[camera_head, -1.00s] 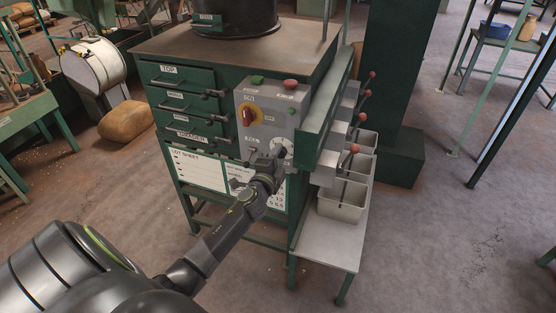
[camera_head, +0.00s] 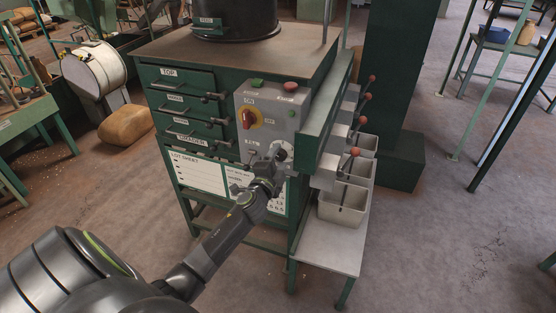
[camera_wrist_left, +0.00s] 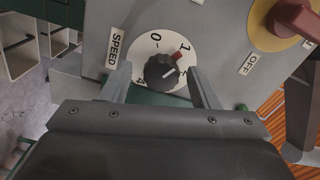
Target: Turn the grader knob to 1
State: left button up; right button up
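The grader knob (camera_wrist_left: 163,72) is a small black knob with a red mark, on a white dial (camera_wrist_left: 147,46) labelled SPEED. In the left wrist view the red mark points up and right, toward the 1. The dial partly shows in the head view (camera_head: 281,147), on the grey control panel (camera_head: 270,105). My left gripper (camera_wrist_left: 163,86) is open, with one finger on each side of the knob and a gap to each. In the head view the left gripper (camera_head: 268,160) is in front of the dial and hides the knob. My right gripper is not in view.
A red switch on a yellow disc (camera_head: 249,118) and green and red buttons (camera_head: 291,86) are on the same panel. Red-ball levers (camera_head: 355,152) and grey bins (camera_head: 342,202) stand to the right. Drawers (camera_head: 181,105) with handles lie left of the panel.

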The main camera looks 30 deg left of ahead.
pick_arm(q)
jog(key=b+v, duration=0.1)
jog(key=v, duration=1.6)
jog(key=shift+s+b, duration=0.2)
jog(key=shift+b, duration=0.15)
jog(key=shift+a+f, duration=0.1)
jog(key=s+f+n+g+h, duration=0.1)
jog(key=s+f+n+g, duration=0.3)
jog(key=f, duration=1.3)
jog(key=s+f+n+g+h, duration=0.15)
jog(key=s+f+g, duration=0.4)
jog(key=f, duration=1.15)
jog(key=s+d+f+n+g, duration=0.1)
jog(key=s+f+n+g, duration=0.1)
jog(key=s+f, duration=0.3)
jog(key=s+d+f+n+g, duration=0.1)
jog(key=s+f, duration=0.5)
jog(key=s, duration=0.7)
jog(key=s+d+f+n+g, duration=0.1)
jog(key=s+f+n+g, duration=0.2)
jog(key=s+f, duration=0.3)
jog(key=s+n+h, duration=0.1)
jog(key=s, duration=0.2)
jog(key=shift+d+g, duration=0.25)
jog(key=shift+g, duration=0.1)
